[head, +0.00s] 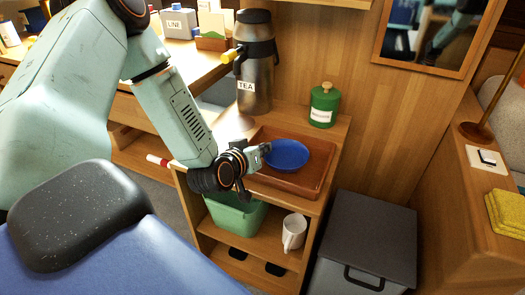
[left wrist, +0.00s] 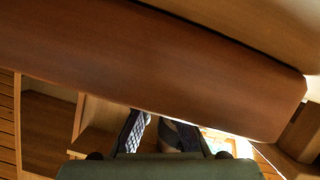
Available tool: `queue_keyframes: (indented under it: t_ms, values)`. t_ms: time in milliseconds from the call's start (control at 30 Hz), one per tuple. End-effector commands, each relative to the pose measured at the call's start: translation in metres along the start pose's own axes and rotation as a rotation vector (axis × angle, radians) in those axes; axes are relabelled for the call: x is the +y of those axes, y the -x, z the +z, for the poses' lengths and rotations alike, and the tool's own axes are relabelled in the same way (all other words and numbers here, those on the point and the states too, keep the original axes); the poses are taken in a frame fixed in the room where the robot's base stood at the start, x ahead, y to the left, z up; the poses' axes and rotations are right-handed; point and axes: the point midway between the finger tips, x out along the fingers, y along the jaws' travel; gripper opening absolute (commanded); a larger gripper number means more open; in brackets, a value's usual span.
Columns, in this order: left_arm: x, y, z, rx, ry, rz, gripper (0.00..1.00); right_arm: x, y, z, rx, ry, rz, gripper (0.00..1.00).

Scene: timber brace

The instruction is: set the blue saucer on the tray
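The blue saucer (head: 288,154) is a shallow round dish. It appears over the back middle of the brown tray (head: 290,184) on top of a low wooden shelf unit; I cannot tell whether it rests flat there. My left gripper (head: 263,150) is at the saucer's left rim, seemingly touching it. In the left wrist view a brown slab, likely the tray's wall (left wrist: 150,60), fills much of the picture. The patterned fingers of my left gripper (left wrist: 157,130) show below it, their tips partly hidden. The saucer is not clearly visible there. My right gripper is out of view.
A tall tea flask (head: 256,70) and a green canister (head: 324,105) stand behind the tray. A green bin (head: 235,215) and a white mug (head: 293,232) sit on the shelf below. A grey lidded box (head: 365,240) stands to the right.

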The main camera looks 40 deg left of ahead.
Motion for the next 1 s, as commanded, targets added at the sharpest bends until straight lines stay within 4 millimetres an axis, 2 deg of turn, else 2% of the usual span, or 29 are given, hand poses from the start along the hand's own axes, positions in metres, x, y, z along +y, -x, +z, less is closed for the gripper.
queue_keyframes:
  t_ms: [167,200,467,867,1000]
  values:
    - [-0.001,-0.002,0.004,0.000,0.000,0.000,0.00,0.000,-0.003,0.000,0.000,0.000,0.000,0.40]
    - [-0.001,-0.001,0.004,-0.001,0.000,0.000,0.06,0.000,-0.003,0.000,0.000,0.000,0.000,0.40]
    - [-0.001,-0.001,0.003,-0.001,0.001,0.000,0.28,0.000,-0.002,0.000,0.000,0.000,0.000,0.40]
    - [0.001,0.001,-0.002,0.000,0.001,0.000,0.28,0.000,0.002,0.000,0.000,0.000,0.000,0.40]
    - [0.000,0.022,-0.002,-0.004,0.007,-0.004,0.28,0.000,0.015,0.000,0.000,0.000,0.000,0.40]
